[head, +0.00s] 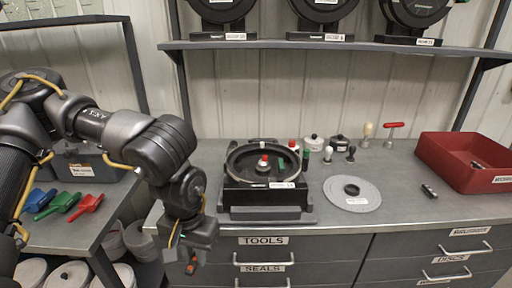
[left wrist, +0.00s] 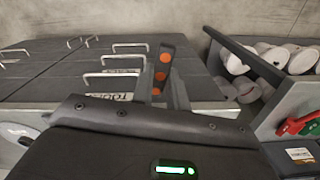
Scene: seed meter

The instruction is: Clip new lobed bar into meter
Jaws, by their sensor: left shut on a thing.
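My left gripper (head: 190,255) hangs in front of the bench edge, left of the meter. It is shut on a dark bar with orange round spots, which looks like the lobed bar (left wrist: 164,68); it stands up between the fingers in the left wrist view. In the head view only a small orange bit of it shows. The seed meter (head: 240,187), a round black open housing on a base, stands on the bench right of the gripper, apart from it. A red-topped knob (head: 263,163) is at its middle. My right gripper is out of view.
A grey disc (head: 352,194) lies right of the meter. Several small knobs and tools, including a red T-handle (head: 392,128), stand behind it. A small dark piece (head: 429,192) lies near the red bin (head: 445,165). A shelf (head: 330,45) with round housings hangs above.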

